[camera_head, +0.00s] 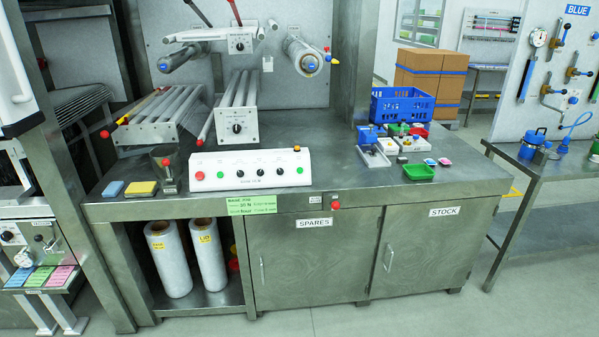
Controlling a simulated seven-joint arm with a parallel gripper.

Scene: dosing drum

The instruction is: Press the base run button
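A white control panel (250,157) stands along the front of the steel bench. Its face has a red button (200,176) and a green button (220,175) at the left end. Several black knobs run along the middle. The labels are too small to read, so I cannot tell which button is the base run one. My gripper is not in view.
Behind the panel are a grey roller frame (237,125) and upper rollers (308,58). A dark cup (165,168) and blue and yellow pads (141,188) lie left of the panel. A blue crate (403,104) and small trays are at right. The bench front before the panel is clear.

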